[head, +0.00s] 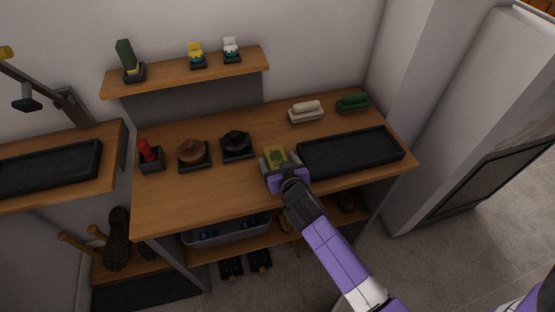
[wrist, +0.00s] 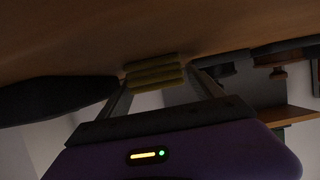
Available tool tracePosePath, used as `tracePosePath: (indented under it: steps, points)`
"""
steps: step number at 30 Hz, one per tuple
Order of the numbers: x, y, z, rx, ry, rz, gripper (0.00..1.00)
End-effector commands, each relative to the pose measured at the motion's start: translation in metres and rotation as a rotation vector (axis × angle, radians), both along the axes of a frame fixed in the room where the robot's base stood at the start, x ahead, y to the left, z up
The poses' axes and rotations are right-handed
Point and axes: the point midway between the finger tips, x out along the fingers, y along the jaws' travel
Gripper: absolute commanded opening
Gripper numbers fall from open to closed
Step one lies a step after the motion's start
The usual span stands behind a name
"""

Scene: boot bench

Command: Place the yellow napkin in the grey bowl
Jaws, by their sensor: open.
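A yellow folded cloth (head: 275,152), likely the napkin, lies on the wooden bench top just beyond my gripper (head: 278,166). In the wrist view the yellow cloth (wrist: 154,74) shows as stacked folds between the two open fingers of my gripper (wrist: 162,80). I cannot tell whether the fingers touch it. No clear grey bowl shows; a grey tub (head: 212,236) with dark and blue contents sits on the shelf below the bench top. My arm hides part of the lower shelf.
A black tray (head: 350,152) lies right of my gripper. Two brushes, cream (head: 306,111) and green (head: 352,102), lie behind it. Black (head: 237,144) and brown (head: 192,153) round items and a red item (head: 146,152) stand left. An upper shelf (head: 180,74) holds small items.

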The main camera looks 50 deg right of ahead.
Motion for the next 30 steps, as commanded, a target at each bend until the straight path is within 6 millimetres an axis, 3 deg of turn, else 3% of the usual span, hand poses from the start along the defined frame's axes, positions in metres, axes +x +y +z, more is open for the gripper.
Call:
tracePosePath:
  steps: [12,23,26,30]
  points:
    - [-0.048,0.028,0.020,0.001,0.001,0.001,0.76]
    - [-0.060,0.037,0.025,0.002,0.002,0.007,0.76]
    - [-0.069,0.050,0.021,0.002,0.007,0.040,0.76]
    - [-0.103,0.092,0.014,0.005,0.012,0.153,0.76]
